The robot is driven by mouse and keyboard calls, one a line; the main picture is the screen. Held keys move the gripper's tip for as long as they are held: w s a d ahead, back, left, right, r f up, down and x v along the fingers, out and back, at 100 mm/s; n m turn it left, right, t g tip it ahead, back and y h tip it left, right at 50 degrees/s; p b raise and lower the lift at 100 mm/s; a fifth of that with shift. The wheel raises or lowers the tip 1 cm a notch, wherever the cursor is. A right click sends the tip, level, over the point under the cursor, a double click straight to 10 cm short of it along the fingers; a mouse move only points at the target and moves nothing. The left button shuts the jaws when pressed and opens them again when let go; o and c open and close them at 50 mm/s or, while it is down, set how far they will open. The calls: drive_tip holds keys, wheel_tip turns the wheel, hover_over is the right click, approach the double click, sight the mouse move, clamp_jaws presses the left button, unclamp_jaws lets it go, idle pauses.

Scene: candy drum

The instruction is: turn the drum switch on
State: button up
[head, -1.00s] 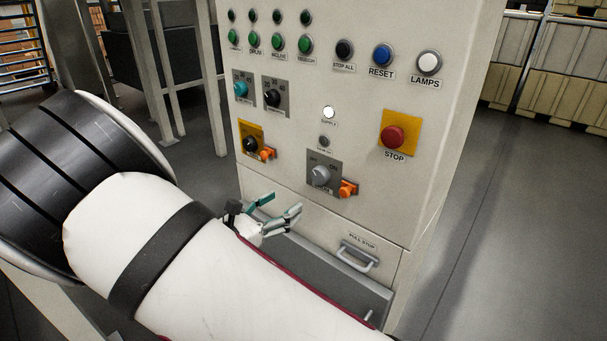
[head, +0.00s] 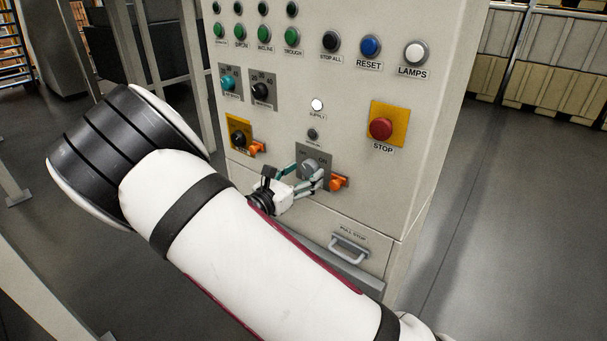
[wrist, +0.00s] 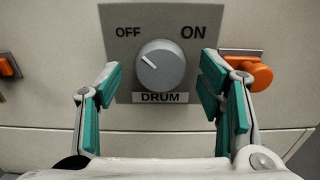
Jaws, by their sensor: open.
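The drum switch (wrist: 160,66) is a grey round knob on a grey plate (wrist: 120,22) marked OFF and ON, with a DRUM label below. Its white pointer line is turned to the upper left, toward OFF. My gripper (wrist: 160,85) is open, with its teal-padded fingers to the left and right of the knob and a gap on each side in the wrist view. In the head view my gripper (head: 306,175) is at the panel, and its fingers partly cover the drum switch (head: 309,167).
An orange lock piece (wrist: 254,75) sits just right of the right finger. The red STOP button (head: 381,128) on a yellow plate is up and to the right. A yellow-plated switch (head: 238,138) is to the left. A drawer handle (head: 350,249) sticks out below.

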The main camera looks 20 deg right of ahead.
drive_tip(key=shift+w+d, duration=0.1)
drive_tip(key=shift+d, duration=0.1)
drive_tip(key=c, duration=1.2)
drive_tip(key=shift+o, duration=0.2)
drive_tip(key=shift+m, duration=0.4)
drive_tip(key=m+p, duration=0.1)
drive_tip(key=m, duration=0.2)
drive_tip(key=shift+m, duration=0.4)
drive_tip(key=m, duration=0.4)
drive_tip(key=m+p, duration=0.1)
drive_tip(key=m, duration=0.4)
drive_tip(key=shift+f+m, duration=0.1)
drive_tip(key=shift+m, duration=2.1)
